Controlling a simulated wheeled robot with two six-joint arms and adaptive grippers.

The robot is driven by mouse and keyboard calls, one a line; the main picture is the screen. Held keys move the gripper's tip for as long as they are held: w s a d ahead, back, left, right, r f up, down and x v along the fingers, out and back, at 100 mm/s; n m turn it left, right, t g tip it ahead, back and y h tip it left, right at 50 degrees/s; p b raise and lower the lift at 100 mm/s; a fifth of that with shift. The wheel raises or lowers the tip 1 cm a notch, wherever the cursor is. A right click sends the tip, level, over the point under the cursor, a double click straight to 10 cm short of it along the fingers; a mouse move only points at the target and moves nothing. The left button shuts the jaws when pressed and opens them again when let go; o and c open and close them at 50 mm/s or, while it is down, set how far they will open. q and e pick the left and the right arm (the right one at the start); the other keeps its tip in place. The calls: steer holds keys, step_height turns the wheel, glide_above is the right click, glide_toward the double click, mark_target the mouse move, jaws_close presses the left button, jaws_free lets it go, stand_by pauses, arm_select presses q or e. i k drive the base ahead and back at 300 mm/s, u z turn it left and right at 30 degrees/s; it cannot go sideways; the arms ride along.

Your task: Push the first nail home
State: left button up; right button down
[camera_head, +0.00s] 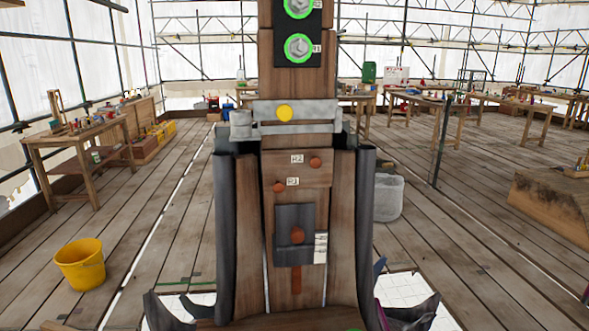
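The wooden spire post (290,84) stands upright in the middle of the head view. Two round copper-coloured nail heads show on its lower face: one (279,187) beside a label reading R1, and one (315,163) beside a label reading R2. How far either stands out from the wood cannot be told. Below them is a dark square plate (284,219) with a copper-coloured round head (297,235) and a pale label. A grey metal band (318,112) with a yellow disc (284,113) crosses the post above. Neither gripper can be made out.
Tall dark sheets (366,190) flank the post, and dark curled pieces (168,311) flare out at the bottom. Green-ringed bolts (298,47) sit on a black plate above. A yellow bucket (80,264), workbenches (78,140) and a grey sack-like container (388,198) stand around. Open plank floor lies either side.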

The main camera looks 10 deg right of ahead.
mark_target(278, 188)
steer(key=z, duration=0.75)
steer(key=k, duration=0.8)
steer(key=u, duration=1.05)
steer(key=i, duration=0.55)
steer(key=u, duration=0.1)
